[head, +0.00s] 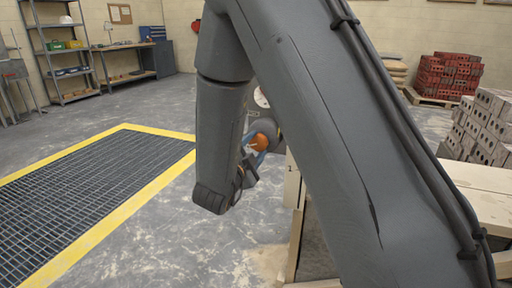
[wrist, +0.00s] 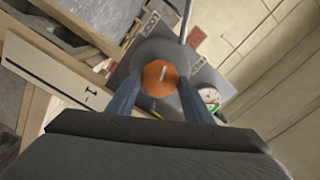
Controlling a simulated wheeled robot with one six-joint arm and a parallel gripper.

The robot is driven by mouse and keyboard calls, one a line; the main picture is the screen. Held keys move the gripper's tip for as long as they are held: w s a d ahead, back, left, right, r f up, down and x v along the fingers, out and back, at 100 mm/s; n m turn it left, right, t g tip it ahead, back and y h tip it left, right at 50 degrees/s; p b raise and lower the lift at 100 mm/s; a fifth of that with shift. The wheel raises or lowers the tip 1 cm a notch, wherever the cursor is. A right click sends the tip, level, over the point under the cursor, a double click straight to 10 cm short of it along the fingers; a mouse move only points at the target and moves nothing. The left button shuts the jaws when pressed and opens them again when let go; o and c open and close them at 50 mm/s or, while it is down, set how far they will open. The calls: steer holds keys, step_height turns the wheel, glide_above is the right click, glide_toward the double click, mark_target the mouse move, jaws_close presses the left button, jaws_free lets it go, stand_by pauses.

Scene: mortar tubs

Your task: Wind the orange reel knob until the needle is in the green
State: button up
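The orange reel knob (wrist: 160,77) has a pale line across its face. It is mounted on a dark grey round reel in the wrist view. My gripper (wrist: 160,88) has its two blue fingers on either side of the knob. I cannot tell whether they press on it or stand just clear. In the head view the knob (head: 260,142) shows between my arm links, with my gripper (head: 264,150) at it. The gauge (wrist: 209,97) right of the knob has a white face with green and red marks. Its needle is too small to read. In the head view the gauge (head: 261,97) is partly hidden.
A pale wooden bench (head: 480,190) stands at the right, with grey blocks (head: 487,125) on or behind it. A yellow-edged floor grating (head: 90,185) lies left. Shelving (head: 62,50) stands at the back left. My arm hides the middle of the head view.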

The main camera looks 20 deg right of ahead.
steer(key=o, duration=0.4)
steer(key=shift+o, duration=0.2)
steer(key=shift+s, duration=0.1)
steer(key=v, duration=0.7)
steer(key=shift+s+a+p, duration=0.2)
steer(key=shift+s+p, duration=0.1)
